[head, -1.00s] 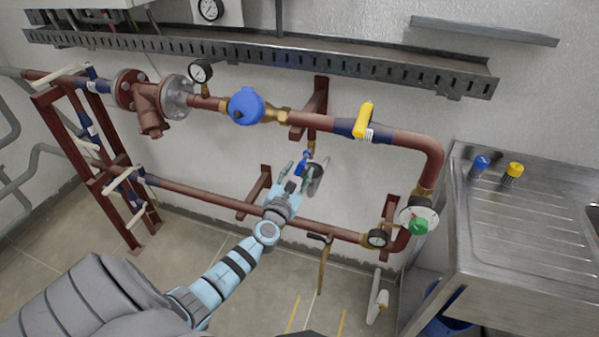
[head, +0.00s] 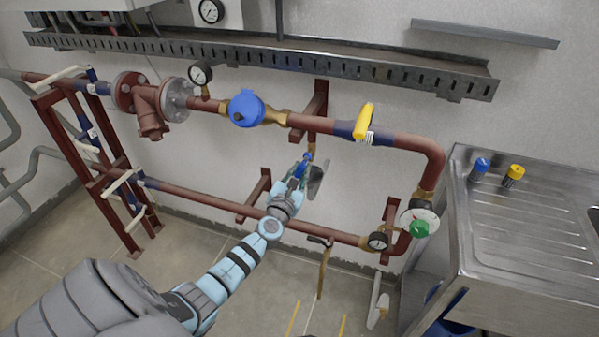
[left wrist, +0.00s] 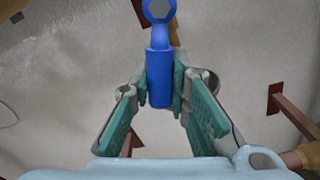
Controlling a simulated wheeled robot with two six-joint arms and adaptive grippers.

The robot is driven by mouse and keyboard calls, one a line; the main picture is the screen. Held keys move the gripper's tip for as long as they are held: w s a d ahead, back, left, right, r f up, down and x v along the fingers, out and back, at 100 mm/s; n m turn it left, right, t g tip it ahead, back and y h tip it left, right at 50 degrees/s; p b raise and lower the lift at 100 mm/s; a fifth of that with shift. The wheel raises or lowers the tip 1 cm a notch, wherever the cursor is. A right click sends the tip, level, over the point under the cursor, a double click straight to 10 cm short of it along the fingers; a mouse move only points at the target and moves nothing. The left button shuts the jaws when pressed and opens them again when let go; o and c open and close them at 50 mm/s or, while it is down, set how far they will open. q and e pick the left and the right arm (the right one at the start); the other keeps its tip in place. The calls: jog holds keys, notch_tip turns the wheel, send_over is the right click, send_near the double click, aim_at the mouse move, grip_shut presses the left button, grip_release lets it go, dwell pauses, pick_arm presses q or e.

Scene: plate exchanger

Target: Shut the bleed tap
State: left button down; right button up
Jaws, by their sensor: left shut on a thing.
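The bleed tap (head: 309,156) is a small fitting with a blue lever, on a brass stub below the upper red pipe. In the left wrist view its blue lever (left wrist: 159,72) shows with a hex nut at its top. My left gripper (head: 302,169) is shut on the blue lever, one teal-padded finger on each side of it. In the left wrist view the left gripper (left wrist: 160,92) holds the lever's lower end. The fingers hide part of the tap in the head view. My right gripper is not in view.
A grey rounded piece (head: 316,181) is just right of my left gripper. A lower red pipe (head: 205,197) runs below it. A yellow-handled valve (head: 364,121) and a blue-capped fitting (head: 246,108) are on the upper pipe. A steel sink (head: 530,225) stands at right.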

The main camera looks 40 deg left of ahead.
pick_arm(q)
jog(key=shift+s+a+r+m+p, duration=0.2)
jog(key=shift+a+m+p, duration=0.2)
jog(key=shift+m, duration=0.4)
jog(key=shift+s+a+r+m+p, duration=0.1)
jog(key=shift+a+r+m+p, duration=0.2)
jog(key=shift+m, duration=0.5)
jog(key=shift+s+a+r+m+p, duration=0.1)
jog(key=shift+a+r+m+p, duration=0.25)
jog(key=shift+r+m+p, duration=1.05)
jog(key=shift+s+a+r+m+p, duration=0.15)
jog(key=shift+a+m+p, duration=0.4)
jog(key=shift+m, duration=1.7)
jog(key=shift+s+a+r+m+p, duration=0.15)
jog(key=shift+r+m+p, duration=0.45)
jog(key=shift+m+p, duration=1)
jog(key=shift+m+b, duration=0.3)
jog(key=shift+m, duration=0.05)
jog(key=c, duration=1.5)
grip_release()
jog(key=shift+w, duration=0.1)
